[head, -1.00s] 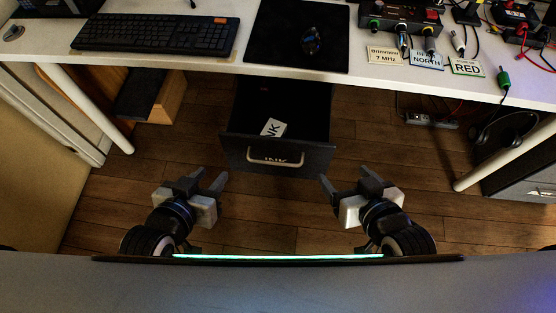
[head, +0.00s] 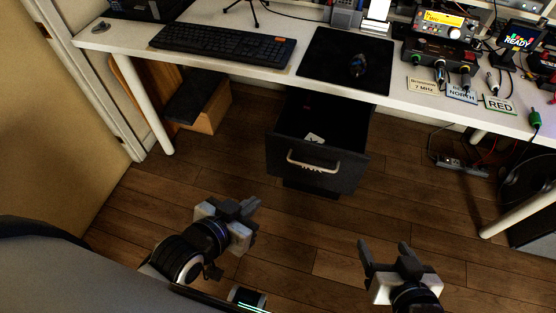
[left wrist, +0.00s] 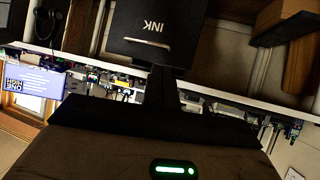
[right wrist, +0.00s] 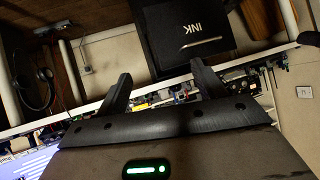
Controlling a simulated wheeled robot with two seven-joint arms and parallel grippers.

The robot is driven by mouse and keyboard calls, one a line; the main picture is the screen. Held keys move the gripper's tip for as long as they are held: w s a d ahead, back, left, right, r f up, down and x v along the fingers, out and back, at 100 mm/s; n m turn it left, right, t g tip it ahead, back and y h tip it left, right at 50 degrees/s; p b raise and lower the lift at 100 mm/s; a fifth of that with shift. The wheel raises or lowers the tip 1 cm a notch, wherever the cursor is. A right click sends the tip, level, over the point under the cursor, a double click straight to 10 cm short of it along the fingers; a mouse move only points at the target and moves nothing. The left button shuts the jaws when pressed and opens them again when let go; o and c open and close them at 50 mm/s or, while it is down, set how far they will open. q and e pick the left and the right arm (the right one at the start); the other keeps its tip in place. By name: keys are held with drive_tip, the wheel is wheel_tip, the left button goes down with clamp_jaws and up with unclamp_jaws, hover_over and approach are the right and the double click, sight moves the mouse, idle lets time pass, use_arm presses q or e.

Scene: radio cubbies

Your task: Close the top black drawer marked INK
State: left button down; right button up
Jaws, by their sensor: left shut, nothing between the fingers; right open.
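The black INK drawer (head: 300,173) stands pulled out under the white desk in the head view, with a pale bar handle (head: 313,162) on its front and a small white card (head: 314,138) inside. The drawer front with its INK label also shows in the left wrist view (left wrist: 150,48) and the right wrist view (right wrist: 182,60). My left gripper (head: 252,206) is shut and empty, in front of the drawer and to its left. My right gripper (head: 384,252) is open and empty, in front of the drawer and to its right. Neither touches the drawer.
The white desk (head: 230,70) spans above the drawer, with a keyboard (head: 222,45) and radio gear on top. Desk legs stand left (head: 146,105) and right (head: 515,215). A wooden box (head: 212,108) is under the desk at left. The wooden floor before the drawer is clear.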

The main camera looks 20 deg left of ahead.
use_arm(q)
drive_tip(key=w+a+f+m+t+h+b, duration=0.1)
drive_tip(key=w+a+f+m+t+b, duration=0.2)
drive_tip(key=w+m, duration=0.35)
use_arm(e)
drive_tip(key=shift+o, duration=0.2)
drive_tip(key=w+f+b, duration=0.1)
drive_tip(key=w+f, duration=0.1)
drive_tip(key=shift+w+f+t, duration=0.1)
drive_tip(key=shift+f+t, duration=0.2)
drive_tip(key=shift+f, duration=0.05)
use_arm(q)
drive_tip(key=m+g+h+b, duration=0.1)
drive_tip(key=m+h+b, duration=0.6)
drive_tip(key=m, duration=1.1)
approach(306, 145)
drive_tip(key=d+h, duration=0.1)
drive_tip(key=d, duration=0.2)
drive_tip(key=w, duration=0.1)
drive_tip(key=w+d, duration=0.1)
drive_tip(key=w, duration=0.1)
drive_tip(key=shift+w+f, duration=0.2)
drive_tip(key=shift+w, duration=0.55)
use_arm(e)
drive_tip(key=shift+w+a+f+y, duration=0.1)
drive_tip(key=shift+a+f+y, duration=0.2)
drive_tip(key=shift+f, duration=0.6)
drive_tip(key=shift+a+f+y, duration=0.2)
drive_tip(key=shift+a+f, duration=0.05)
drive_tip(key=shift+f, duration=0.6)
